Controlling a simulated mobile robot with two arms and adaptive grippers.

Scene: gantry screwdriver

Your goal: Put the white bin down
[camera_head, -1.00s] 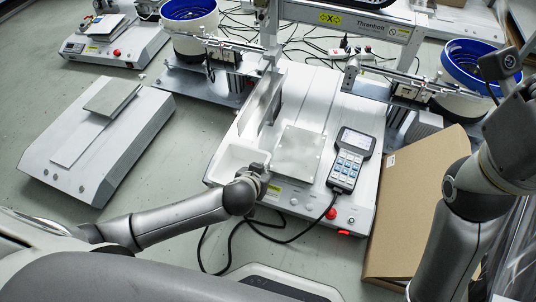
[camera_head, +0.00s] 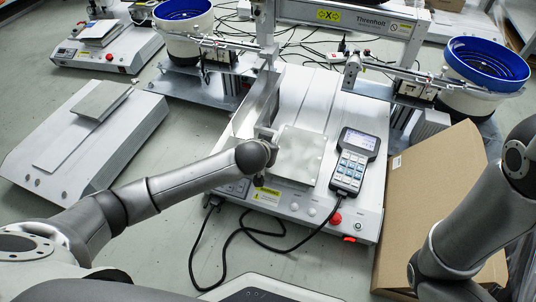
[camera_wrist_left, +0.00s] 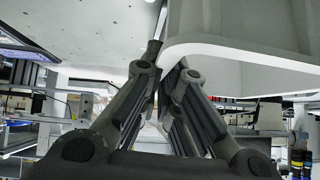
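The white bin (camera_wrist_left: 245,52) fills the upper right of the left wrist view, its thick pale rim and rounded corner close to my fingers. My left gripper (camera_wrist_left: 164,62) has its fingertips close together at that corner, apparently pinching the bin's wall; the exact contact is partly hidden. In the head view my left gripper (camera_head: 268,131) is over the left side of the gantry machine (camera_head: 315,95), beside the square metal plate (camera_head: 300,155). My right gripper is out of view.
A handheld control pendant (camera_head: 354,160) lies right of the plate. A cardboard box (camera_head: 430,205) stands beside the machine on the right. Blue-lined bowl feeders (camera_head: 485,62) flank the gantry. Another white machine (camera_head: 85,140) is at left. A black cable (camera_head: 225,245) loops in front.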

